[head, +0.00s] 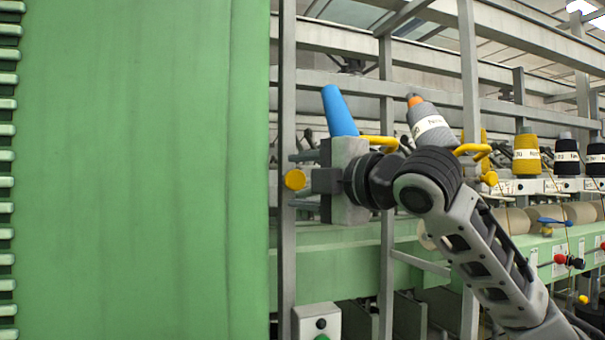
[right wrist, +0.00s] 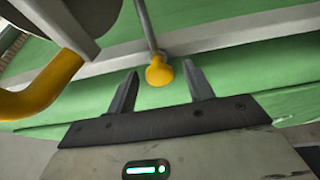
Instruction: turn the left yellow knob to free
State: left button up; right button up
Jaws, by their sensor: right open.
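The left yellow knob (head: 295,179) sits by the grey upright post in the head view. In the right wrist view the yellow knob (right wrist: 159,72) is on the end of a thin grey rod. My right gripper (head: 298,181) comes in from the right with its fingers pointing left at the knob. In the right wrist view my right gripper (right wrist: 162,78) is open, with a finger on each side of the knob and visible gaps between. Another yellow knob (head: 490,178) shows further right, beyond my arm. My left gripper is not in view.
A large green panel (head: 140,170) fills the left. A grey upright post (head: 287,250) stands beside the knob. A blue cone (head: 339,110) and a grey bobbin (head: 428,122) stand above my gripper. Yellow bent bars (head: 380,141) are close by; one nears the gripper in the wrist view (right wrist: 45,88).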

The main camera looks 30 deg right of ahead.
jog(key=shift+w, duration=0.1)
jog(key=c, duration=1)
jog(key=shift+o, duration=0.2)
jog(key=shift+f, duration=0.1)
